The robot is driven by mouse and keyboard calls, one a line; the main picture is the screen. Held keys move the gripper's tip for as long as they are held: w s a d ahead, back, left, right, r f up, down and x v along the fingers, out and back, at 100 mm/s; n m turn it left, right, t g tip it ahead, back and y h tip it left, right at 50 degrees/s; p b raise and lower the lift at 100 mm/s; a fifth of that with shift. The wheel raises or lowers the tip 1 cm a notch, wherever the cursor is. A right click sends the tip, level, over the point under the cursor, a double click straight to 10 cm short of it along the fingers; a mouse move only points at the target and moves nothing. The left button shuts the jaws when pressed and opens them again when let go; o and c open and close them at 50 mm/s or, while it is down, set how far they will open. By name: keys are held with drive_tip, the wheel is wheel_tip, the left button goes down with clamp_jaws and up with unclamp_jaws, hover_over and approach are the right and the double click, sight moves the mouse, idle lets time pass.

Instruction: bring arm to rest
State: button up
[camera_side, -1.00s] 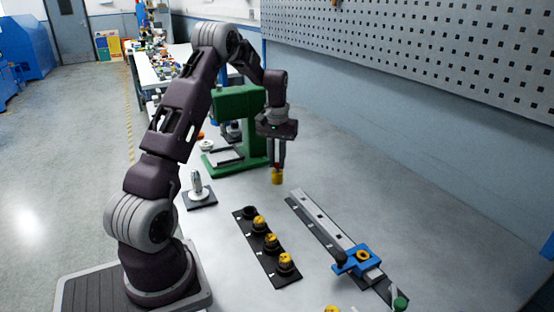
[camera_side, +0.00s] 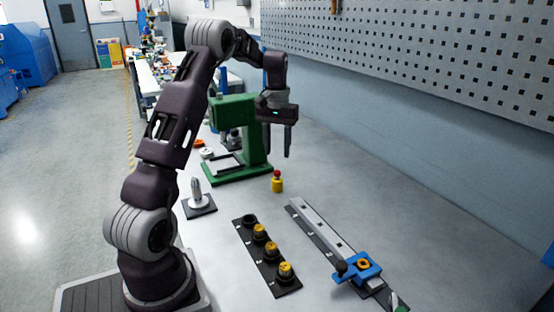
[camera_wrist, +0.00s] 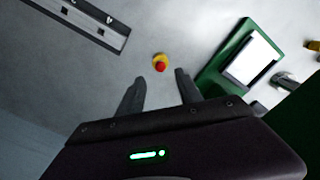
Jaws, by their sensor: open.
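My gripper (camera_side: 281,141) is open and empty, raised above the table with its fingers pointing down. In the wrist view its two fingers (camera_wrist: 160,93) are spread apart. Below it, a small yellow piece with a red knob (camera_side: 277,183) stands upright on the table, apart from the fingers. The same yellow and red piece (camera_wrist: 160,63) shows just beyond the fingertips in the wrist view.
A green press (camera_side: 240,140) stands close behind my gripper. A black strip with several yellow-topped pieces (camera_side: 268,258), a rail with a blue block (camera_side: 325,235) and a post on a dark base (camera_side: 198,203) lie nearer. A pegboard wall (camera_side: 420,60) borders the right.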

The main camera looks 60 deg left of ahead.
drive_tip(key=shift+r, duration=0.1)
drive_tip(key=s+d+r+m+t, duration=0.1)
drive_tip(key=s+d+r+m, duration=0.2)
drive_tip(key=d, duration=0.5)
drive_tip(key=s+d+r+t, duration=0.1)
drive_tip(key=s+d+r, duration=0.2)
drive_tip(key=d+r, duration=0.35)
drive_tip(key=s+d+r+m+t, duration=0.1)
drive_tip(key=s+d+r+m, duration=0.2)
drive_tip(key=d, duration=0.6)
drive_tip(key=s+d+f+m+t, duration=0.2)
drive_tip(key=s+d, duration=0.7)
drive_tip(key=s, duration=0.5)
drive_tip(key=shift+m+t, duration=0.3)
drive_tip(key=shift+m, duration=0.2)
drive_tip(key=shift+c, duration=0.2)
